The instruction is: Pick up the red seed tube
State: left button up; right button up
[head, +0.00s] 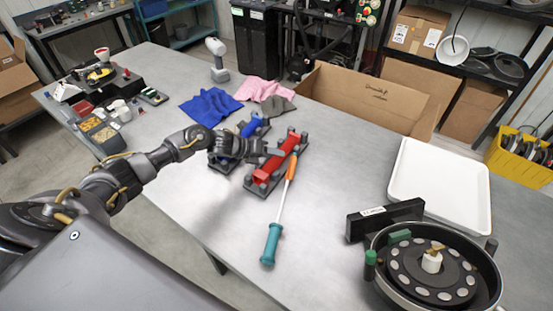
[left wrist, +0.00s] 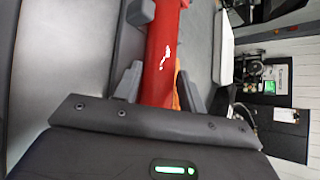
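The red seed tube (head: 277,158) lies in a dark cradle (head: 257,187) near the middle of the table. My left gripper (head: 270,153) is at the tube's left side in the head view. In the left wrist view the red tube (left wrist: 160,50) runs between the two fingers of my left gripper (left wrist: 161,86). A sliver of orange shows between the tube and the right finger, so the fingers look open around it. The tube's lower end is hidden behind the gripper's palm bar. My right gripper is not in view.
A teal-handled tool (head: 271,243) with an orange end lies against the red tube's cradle. A blue tube (head: 250,126) sits in another cradle behind the gripper. A round seed meter (head: 432,268), black block (head: 385,217) and white tray (head: 440,184) stand at right.

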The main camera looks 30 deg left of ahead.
pick_arm(q)
jog(key=shift+f, duration=0.1)
jog(key=c, duration=0.4)
jog(key=shift+r+b, duration=0.4)
jog(key=shift+b, duration=0.05)
notch_tip(320, 180, up, 2)
jog(key=shift+r+b, duration=0.1)
jog(key=shift+b, duration=0.8)
jog(key=s+r, duration=0.1)
jog(key=s+a+r+b, duration=0.1)
jog(key=r, duration=0.1)
jog(key=s+r, duration=0.1)
jog(key=shift+s+a+r, duration=0.25)
jog(key=shift+s+a, duration=0.05)
jog(key=shift+a, duration=0.05)
jog(key=shift+c, duration=1)
jog(key=s+a+r+b, duration=0.3)
jog(key=s+r+b, duration=0.1)
jog(key=s, duration=0.5)
jog(key=shift+s+a+r, duration=0.2)
jog(key=shift+a+r, duration=0.1)
jog(key=shift+r, duration=0.55)
jog(key=shift+w, duration=0.1)
